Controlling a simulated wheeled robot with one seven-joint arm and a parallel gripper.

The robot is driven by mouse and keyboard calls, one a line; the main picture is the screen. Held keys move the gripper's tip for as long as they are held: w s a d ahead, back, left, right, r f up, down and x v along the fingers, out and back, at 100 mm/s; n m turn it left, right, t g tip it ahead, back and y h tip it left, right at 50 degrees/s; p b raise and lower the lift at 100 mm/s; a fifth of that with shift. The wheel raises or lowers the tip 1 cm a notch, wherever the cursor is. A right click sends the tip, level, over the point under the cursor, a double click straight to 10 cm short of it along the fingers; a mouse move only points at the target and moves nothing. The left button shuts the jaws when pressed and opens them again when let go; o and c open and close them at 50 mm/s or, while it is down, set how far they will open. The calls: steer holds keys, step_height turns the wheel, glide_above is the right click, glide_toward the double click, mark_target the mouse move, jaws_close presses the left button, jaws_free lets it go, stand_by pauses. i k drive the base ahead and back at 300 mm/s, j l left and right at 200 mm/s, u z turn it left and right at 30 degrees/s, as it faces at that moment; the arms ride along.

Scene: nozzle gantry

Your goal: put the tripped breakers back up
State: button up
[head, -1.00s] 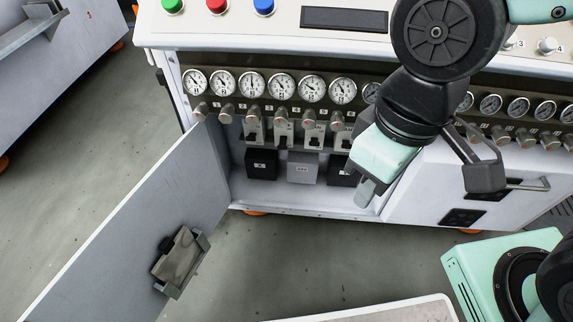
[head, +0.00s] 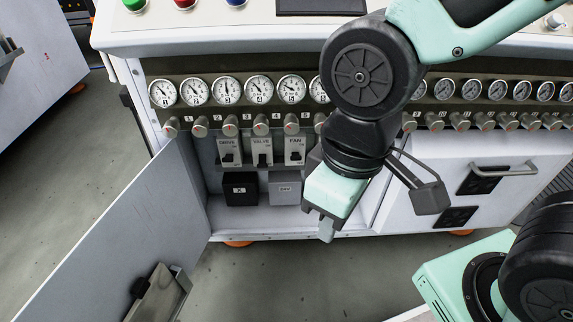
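The breakers sit in a row inside the open cabinet bay under the gauges. Three show in the head view: the DRIVE breaker (head: 229,150), the VALVE breaker (head: 262,150) and the FAN breaker (head: 295,150). Each has a small black lever in its lower part; the levers are too small to tell up from down surely. My gripper (head: 322,222) points downward in front of the bay's right end, right of the FAN breaker and lower. It hides whatever is behind it. Its fingers are seen from above and behind, and their gap is unclear.
The cabinet door (head: 120,235) hangs open at left, with a holder (head: 160,295) on its inside. A black box (head: 240,190) and a grey box (head: 284,188) sit below the breakers. Gauges (head: 227,91) and knobs (head: 230,126) line the bay's top.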

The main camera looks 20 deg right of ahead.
mark_target(263, 164)
steer(key=l+u, duration=0.35)
steer(key=l, duration=0.15)
steer(key=k+l+u, duration=0.2)
steer(key=l+u, duration=0.15)
steer(key=l, duration=0.15)
